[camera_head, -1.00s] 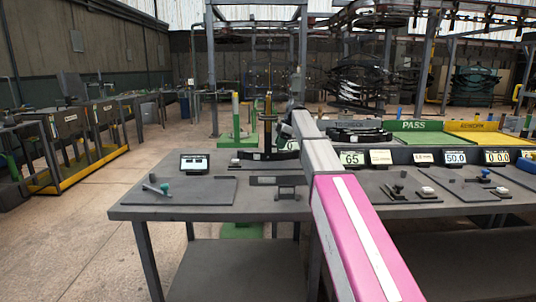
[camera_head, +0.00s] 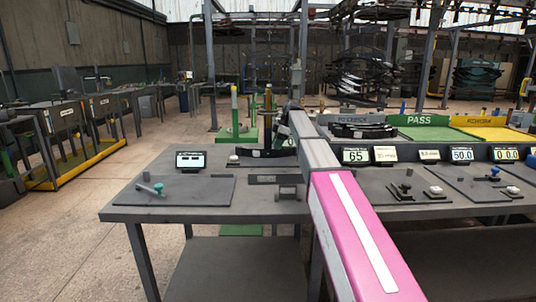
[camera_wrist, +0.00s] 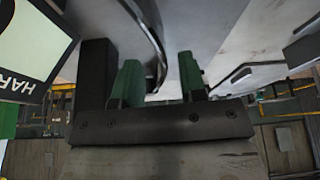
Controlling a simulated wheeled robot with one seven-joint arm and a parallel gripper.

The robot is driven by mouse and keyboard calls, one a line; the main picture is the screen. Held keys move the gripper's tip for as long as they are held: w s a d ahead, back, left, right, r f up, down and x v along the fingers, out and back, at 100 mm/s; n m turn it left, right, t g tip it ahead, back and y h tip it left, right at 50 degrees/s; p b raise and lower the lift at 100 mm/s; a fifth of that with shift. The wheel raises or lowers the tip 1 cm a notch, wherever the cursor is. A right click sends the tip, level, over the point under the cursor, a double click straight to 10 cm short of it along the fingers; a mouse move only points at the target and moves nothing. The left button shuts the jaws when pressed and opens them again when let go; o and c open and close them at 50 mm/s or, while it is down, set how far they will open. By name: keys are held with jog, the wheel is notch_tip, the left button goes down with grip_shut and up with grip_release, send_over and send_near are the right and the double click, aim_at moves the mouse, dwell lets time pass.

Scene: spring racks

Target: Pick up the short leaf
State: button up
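A dark, slightly curved leaf (camera_head: 268,153) lies near the back of the grey table, at the foot of the dark post, left of my arm. A dark flat bar (camera_head: 275,179) sits on a small stand in front of it; I cannot tell which is the short leaf. My gripper's fingers show in the wrist view (camera_wrist: 160,82) as two green pads with a clear gap between them. In the head view my arm hides the gripper.
More dark leaves (camera_head: 362,131) lie in a tray beside the green PASS tray (camera_head: 436,134). A small display (camera_head: 191,160) and a dark mat (camera_head: 173,190) with a tool occupy the table's left. Number displays (camera_head: 462,154) line the right side. A green-based stand (camera_head: 236,133) is behind the table.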

aim_at(275, 150)
jog(key=x, duration=0.3)
jog(key=shift+f, duration=0.35)
grip_shut()
jog(key=shift+r, duration=0.1)
jog(key=shift+s, duration=0.1)
